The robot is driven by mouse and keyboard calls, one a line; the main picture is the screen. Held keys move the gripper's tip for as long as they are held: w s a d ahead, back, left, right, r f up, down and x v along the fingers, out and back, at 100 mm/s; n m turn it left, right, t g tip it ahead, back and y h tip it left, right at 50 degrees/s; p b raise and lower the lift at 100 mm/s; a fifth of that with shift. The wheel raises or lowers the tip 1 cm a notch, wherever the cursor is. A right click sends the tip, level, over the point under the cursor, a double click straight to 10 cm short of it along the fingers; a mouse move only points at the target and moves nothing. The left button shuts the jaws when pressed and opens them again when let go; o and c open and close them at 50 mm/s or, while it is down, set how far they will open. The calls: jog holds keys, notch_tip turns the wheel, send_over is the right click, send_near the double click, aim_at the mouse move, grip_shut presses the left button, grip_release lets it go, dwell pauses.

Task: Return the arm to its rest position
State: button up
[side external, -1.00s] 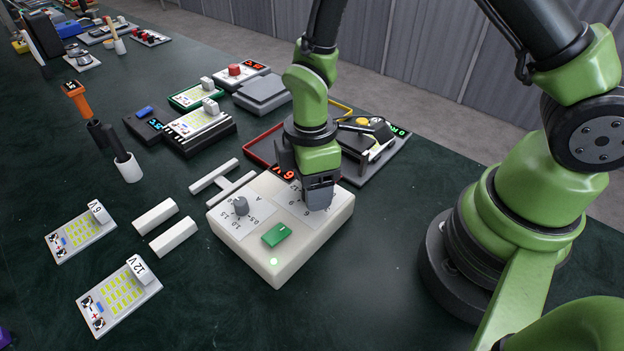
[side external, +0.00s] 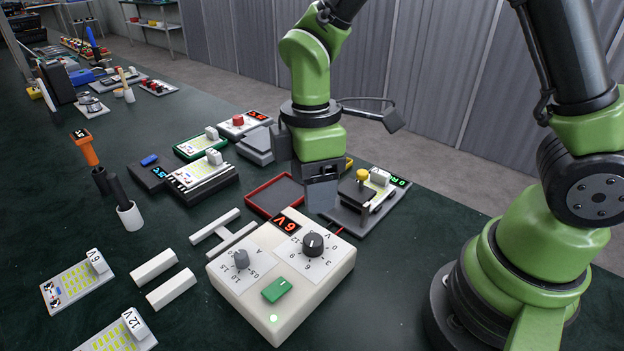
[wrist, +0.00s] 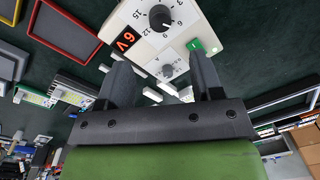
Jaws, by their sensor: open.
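My gripper (side external: 321,190) is raised over the bench, behind the power supply box in the side view. In the wrist view its two fingers (wrist: 160,85) are apart with nothing between them. The white power supply box (side external: 322,283) stands below and in front of it, apart from the fingers. Its red display (side external: 287,223) reads 6V. It has a black voltage knob (side external: 312,244), a grey knob (side external: 241,259) and a green rocker switch (side external: 278,289) beside a lit green lamp. The box also shows in the wrist view (wrist: 175,50).
A red-rimmed tray (side external: 272,194) lies left of my gripper. A test stand with a yellow knob (side external: 362,174) is close on its right. White bars (side external: 171,290), LED panels (side external: 68,286) and a white cup (side external: 130,217) occupy the left. The bench's right front is clear.

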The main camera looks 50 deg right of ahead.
jog(key=s+d+r+m+t, duration=0.2)
jog(key=s+r+m+t, duration=0.2)
jog(key=s+r+m, duration=0.2)
jog(key=s+d+r+m+t+y, duration=0.1)
jog(key=s+d+r+m+t, duration=0.2)
jog(key=s+r+m, duration=0.3)
notch_tip(320, 180, up, 4)
jog(key=m, duration=0.4)
jog(key=shift+d+f+t+y, duration=0.2)
jog(key=shift+d+t+y, duration=0.1)
jog(key=shift+t, duration=0.1)
jog(key=shift+w+a, duration=0.1)
dwell(2.9)
